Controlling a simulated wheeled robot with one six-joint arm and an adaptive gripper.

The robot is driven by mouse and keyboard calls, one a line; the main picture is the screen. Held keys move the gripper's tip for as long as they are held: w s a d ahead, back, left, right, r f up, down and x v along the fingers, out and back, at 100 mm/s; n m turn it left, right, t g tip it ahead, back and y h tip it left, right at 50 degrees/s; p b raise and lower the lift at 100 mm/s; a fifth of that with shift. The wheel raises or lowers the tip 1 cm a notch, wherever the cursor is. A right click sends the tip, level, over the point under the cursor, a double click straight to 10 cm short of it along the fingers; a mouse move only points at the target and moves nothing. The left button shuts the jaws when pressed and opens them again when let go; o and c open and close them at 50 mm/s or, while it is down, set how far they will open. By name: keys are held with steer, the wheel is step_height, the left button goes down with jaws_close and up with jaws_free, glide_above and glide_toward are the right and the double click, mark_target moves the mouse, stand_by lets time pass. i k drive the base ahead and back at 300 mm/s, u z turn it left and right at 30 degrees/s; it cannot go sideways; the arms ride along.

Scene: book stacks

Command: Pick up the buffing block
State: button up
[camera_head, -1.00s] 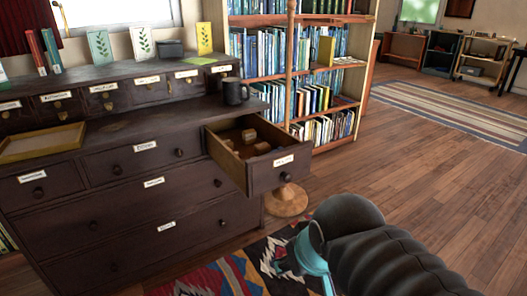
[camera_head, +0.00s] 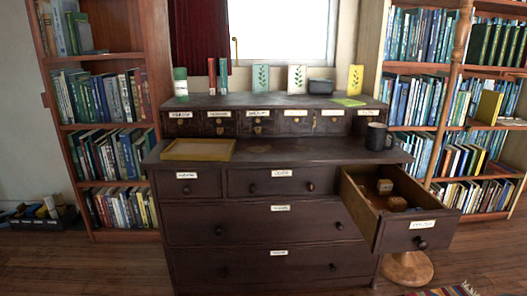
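The open drawer (camera_head: 421,231) sticks out at the right end of the dark dresser. Inside it lie a small tan block (camera_head: 385,186) and a second tan-brown block (camera_head: 397,203) nearer the drawer front. A darker area beside them is hard to make out. I cannot tell which of these, if any, is the buffing block. My gripper is not in view.
The dresser (camera_head: 262,219) holds a yellow tray (camera_head: 198,149), a dark mug (camera_head: 377,137), and small books and cards along its upper shelf. Bookcases stand at left (camera_head: 103,127) and right. A round wooden stand base (camera_head: 407,268) is below the drawer.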

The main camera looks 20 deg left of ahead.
mark_target(399, 204)
steer(key=k, duration=0.6)
steer(key=z, duration=0.6)
steer(key=i, duration=0.85)
steer(key=u, duration=0.6)
steer(key=i, duration=0.65)
